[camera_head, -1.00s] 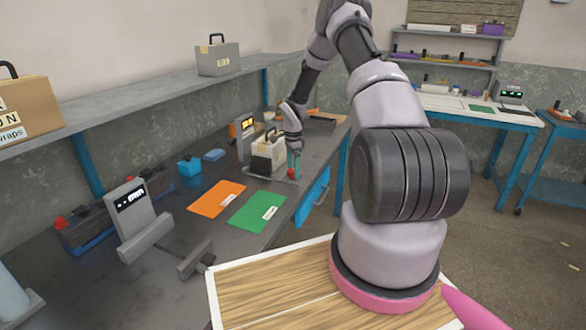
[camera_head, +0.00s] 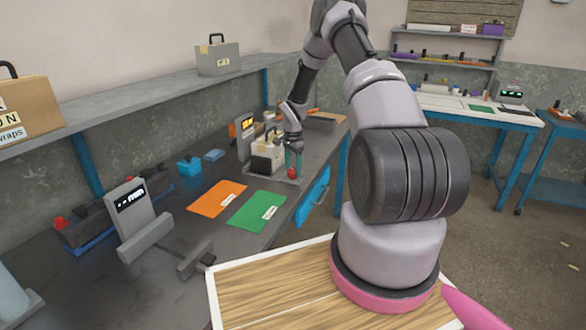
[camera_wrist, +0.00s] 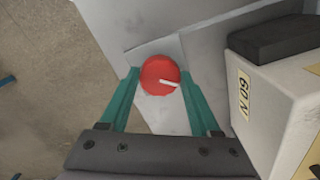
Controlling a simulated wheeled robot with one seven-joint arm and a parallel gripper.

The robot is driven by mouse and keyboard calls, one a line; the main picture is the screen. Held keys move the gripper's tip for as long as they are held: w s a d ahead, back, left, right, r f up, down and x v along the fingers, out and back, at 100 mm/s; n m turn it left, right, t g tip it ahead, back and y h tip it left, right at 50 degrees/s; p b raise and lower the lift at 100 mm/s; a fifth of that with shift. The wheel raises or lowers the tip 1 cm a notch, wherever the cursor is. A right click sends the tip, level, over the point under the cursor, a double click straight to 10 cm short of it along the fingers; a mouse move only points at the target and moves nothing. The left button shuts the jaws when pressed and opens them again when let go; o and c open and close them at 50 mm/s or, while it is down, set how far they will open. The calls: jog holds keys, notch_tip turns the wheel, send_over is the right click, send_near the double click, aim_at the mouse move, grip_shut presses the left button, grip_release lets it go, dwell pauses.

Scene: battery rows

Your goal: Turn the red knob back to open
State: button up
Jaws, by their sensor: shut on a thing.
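The red knob (camera_wrist: 160,76) is round with a white pointer mark that points to the right and slightly down in the wrist view. It stands on a light grey plate (camera_wrist: 150,50) near the bench's front edge. My gripper (camera_wrist: 161,77) reaches down over it, with one teal finger on each side, and is shut on the knob. In the head view, the knob (camera_head: 292,173) shows low between the fingers of my gripper (camera_head: 293,170). The open marking is not readable in these views.
A cream-coloured box with a black top (camera_wrist: 285,90) labelled "N 09" stands close on the right in the wrist view. Orange (camera_head: 217,199) and green (camera_head: 256,211) mats lie nearer on the bench. A blue drawer (camera_head: 312,195) is below the bench edge.

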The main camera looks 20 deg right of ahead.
jog(key=n, duration=0.5)
jog(key=shift+n, duration=0.3)
jog(key=n, duration=0.5)
jog(key=shift+d, duration=0.1)
jog(key=n, duration=0.5)
jog(key=shift+n, duration=0.4)
jog(key=n, duration=0.5)
jog(key=shift+d, duration=0.1)
jog(key=n, duration=1.6)
jog(key=shift+w+n, duration=0.1)
jog(key=shift+n, duration=0.3)
jog(key=n, duration=0.5)
